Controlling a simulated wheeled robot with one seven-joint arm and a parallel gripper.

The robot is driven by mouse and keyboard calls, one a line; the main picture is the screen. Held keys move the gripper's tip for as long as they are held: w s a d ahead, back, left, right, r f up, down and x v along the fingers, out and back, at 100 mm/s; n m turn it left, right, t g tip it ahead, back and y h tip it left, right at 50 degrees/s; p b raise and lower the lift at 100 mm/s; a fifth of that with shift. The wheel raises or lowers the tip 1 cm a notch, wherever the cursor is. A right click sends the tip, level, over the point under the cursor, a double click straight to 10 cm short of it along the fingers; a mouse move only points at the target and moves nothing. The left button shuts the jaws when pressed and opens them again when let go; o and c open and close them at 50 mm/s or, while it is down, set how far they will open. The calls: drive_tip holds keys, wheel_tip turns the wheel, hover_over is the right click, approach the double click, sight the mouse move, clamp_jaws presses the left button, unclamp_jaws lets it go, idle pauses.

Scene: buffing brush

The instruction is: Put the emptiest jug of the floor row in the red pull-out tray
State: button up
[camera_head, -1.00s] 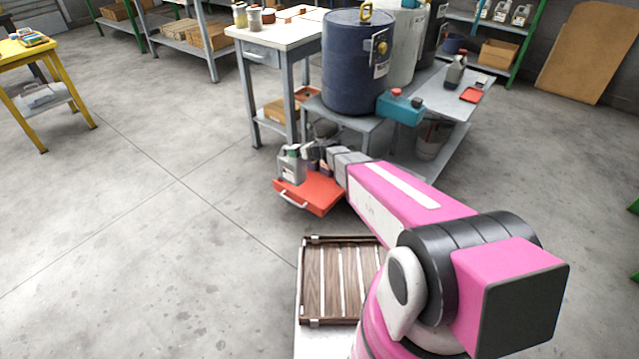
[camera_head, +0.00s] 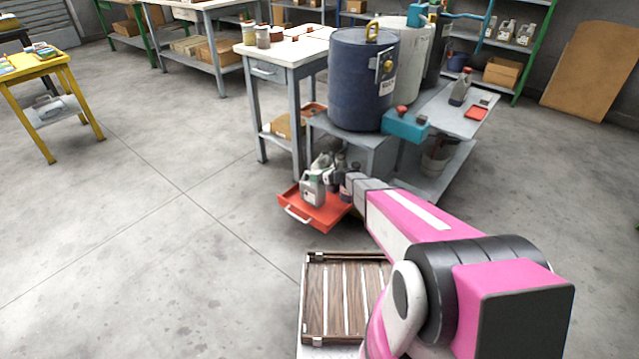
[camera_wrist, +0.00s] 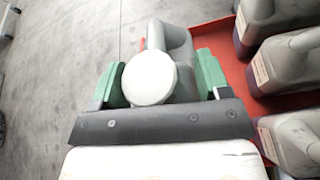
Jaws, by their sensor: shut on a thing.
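My gripper (camera_head: 334,181) is shut on a grey jug (camera_head: 312,188) with a pale cap. In the wrist view the green fingertips (camera_wrist: 161,80) clasp the jug (camera_wrist: 178,42) on both sides, just below its white cap (camera_wrist: 149,79). The red pull-out tray (camera_head: 318,217) is out, with its pale handle at the front left. The held jug appears upright over the tray's left part; whether its base touches is hidden. In the wrist view, other grey jugs with dark contents (camera_wrist: 281,62) stand to the right against the red tray (camera_wrist: 222,42).
A blue drum (camera_head: 362,80) stands on the grey bench above the tray, with a teal container (camera_head: 405,122) beside it. A slatted wooden crate (camera_head: 343,300) lies near my base. Open concrete floor extends left of the tray.

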sight(314, 194)
wheel_tip(314, 194, down, 4)
drive_tip(key=shift+f, duration=0.1)
idle(0.4)
drive_tip(key=o, duration=1.3)
drive_tip(key=shift+d, duration=0.1)
